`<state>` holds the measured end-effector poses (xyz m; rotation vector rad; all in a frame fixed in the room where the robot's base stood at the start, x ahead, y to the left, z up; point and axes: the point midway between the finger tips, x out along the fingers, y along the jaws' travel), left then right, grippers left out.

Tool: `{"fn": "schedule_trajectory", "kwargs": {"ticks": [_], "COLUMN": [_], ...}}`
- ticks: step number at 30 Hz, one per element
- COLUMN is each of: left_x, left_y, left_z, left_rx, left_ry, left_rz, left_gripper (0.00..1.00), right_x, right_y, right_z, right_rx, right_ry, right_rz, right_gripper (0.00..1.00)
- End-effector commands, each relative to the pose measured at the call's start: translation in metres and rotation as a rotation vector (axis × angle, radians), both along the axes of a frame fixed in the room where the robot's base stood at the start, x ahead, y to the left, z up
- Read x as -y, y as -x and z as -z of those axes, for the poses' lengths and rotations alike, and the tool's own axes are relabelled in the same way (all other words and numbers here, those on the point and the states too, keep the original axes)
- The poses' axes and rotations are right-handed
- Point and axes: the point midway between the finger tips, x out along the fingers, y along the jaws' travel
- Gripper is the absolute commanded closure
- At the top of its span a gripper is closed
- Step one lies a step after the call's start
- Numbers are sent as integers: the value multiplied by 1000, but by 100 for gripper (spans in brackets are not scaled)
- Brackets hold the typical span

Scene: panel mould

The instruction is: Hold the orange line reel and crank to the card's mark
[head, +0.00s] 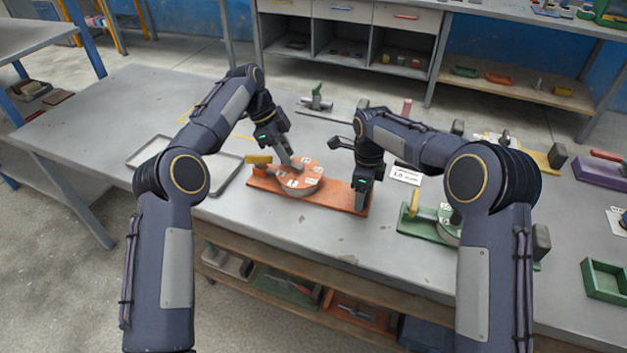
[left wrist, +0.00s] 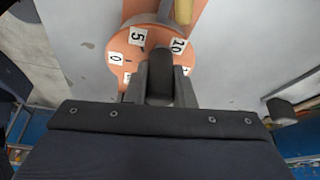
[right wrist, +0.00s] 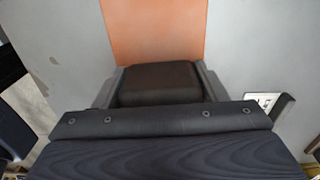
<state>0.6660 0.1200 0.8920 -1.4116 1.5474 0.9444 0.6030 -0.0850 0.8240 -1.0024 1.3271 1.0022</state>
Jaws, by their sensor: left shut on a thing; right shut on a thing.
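The orange reel (head: 300,184) has a round dial with white number tags and lies on an orange base board (head: 335,194). The left wrist view shows tags 0, 5 and 10 on the dial (left wrist: 122,50). My left gripper (head: 287,160) is over the dial, shut on a dark grey knob (left wrist: 160,78), apparently the crank's. My right gripper (head: 362,200) is at the board's right end, shut on a dark block (right wrist: 160,82) there. A yellow piece (head: 258,159) stands at the board's left end. The white card (head: 405,174) is right of my right gripper; its print is too small to read surely.
A similar green reel unit (head: 413,222) stands to the right, partly hidden by my right arm. An empty grey tray (head: 226,172) lies to the left. A green bin (head: 604,280) is at far right. The table in front of the orange board is clear.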

Motion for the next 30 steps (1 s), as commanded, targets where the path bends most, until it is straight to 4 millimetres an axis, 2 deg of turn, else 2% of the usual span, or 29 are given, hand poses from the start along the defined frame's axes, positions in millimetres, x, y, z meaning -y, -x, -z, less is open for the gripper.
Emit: {"fn": "schedule_trajectory", "kwargs": {"ticks": [9,24,25,30], "left_x": [1,2,2,2], "left_y": [-5,-4,-4,-4], "left_z": [0,0,0,0], "left_rx": [4,3,3,2], "left_ry": [-1,-2,-2,-1], "left_rz": [101,118,118,118], "left_gripper": [100,100,75,56], "right_x": [-1,0,0,0], "right_y": [1,1,1,1], "right_z": [0,0,0,0], "right_rx": [-2,-3,-3,-2], "right_ry": [1,1,1,1], "right_rz": [-7,-5,-5,-5], "right_gripper": [71,71,71,71]}}
